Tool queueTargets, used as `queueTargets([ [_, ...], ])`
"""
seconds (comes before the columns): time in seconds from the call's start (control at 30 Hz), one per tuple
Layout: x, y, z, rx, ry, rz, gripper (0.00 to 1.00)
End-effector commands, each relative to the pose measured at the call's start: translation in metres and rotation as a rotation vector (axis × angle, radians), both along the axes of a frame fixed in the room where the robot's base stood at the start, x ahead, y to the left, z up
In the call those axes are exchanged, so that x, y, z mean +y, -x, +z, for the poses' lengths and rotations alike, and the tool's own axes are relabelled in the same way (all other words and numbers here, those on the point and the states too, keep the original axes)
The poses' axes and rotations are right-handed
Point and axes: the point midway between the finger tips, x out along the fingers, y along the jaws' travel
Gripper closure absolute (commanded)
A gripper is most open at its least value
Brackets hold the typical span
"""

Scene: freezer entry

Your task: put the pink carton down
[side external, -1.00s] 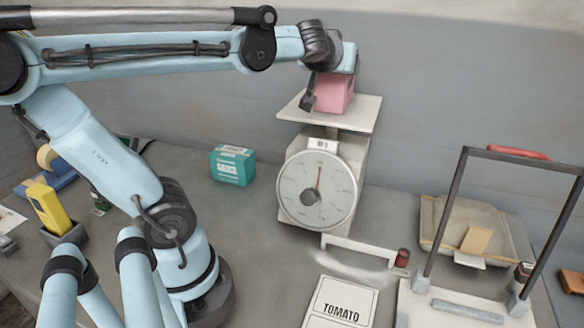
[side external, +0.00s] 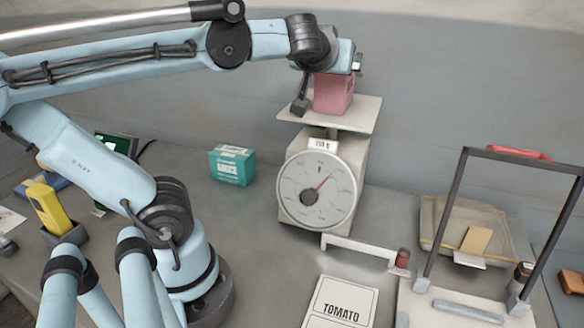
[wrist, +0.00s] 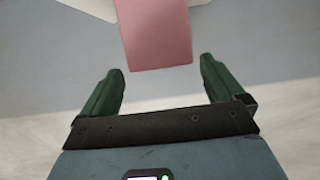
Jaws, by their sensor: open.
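The pink carton (side external: 333,94) stands upright on the white top plate (side external: 362,117) of the dial scale (side external: 318,190). In the wrist view the carton (wrist: 156,35) lies ahead of my gripper (wrist: 158,75), with its near end between the lines of the two green fingers and apart from both. The scale's needle points up and to the right. Part of the carton's top is hidden behind my wrist in the side view.
A teal box (side external: 232,165) stands left of the scale. A yellow device (side external: 48,208) sits in a dark holder at the left. A TOMATO card (side external: 340,302) lies in front. A dark upright frame (side external: 455,215) and a tray (side external: 485,215) stand at the right.

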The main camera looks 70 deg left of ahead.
Motion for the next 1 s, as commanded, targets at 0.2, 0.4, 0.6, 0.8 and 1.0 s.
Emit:
queueTargets([
  [0.2, -0.027, 0.025, 0.015, 0.001, 0.001, -0.005, 0.05],
  [0.4, -0.040, 0.039, 0.022, 0.000, 0.000, -0.004, 0.05],
  [0.6, -0.044, 0.044, 0.026, 0.000, 0.000, 0.000, 0.04],
  [0.8, -0.044, 0.045, 0.026, 0.000, 0.000, 0.001, 0.04],
  [1.0, -0.044, 0.044, 0.026, 0.000, 0.000, 0.001, 0.04],
])
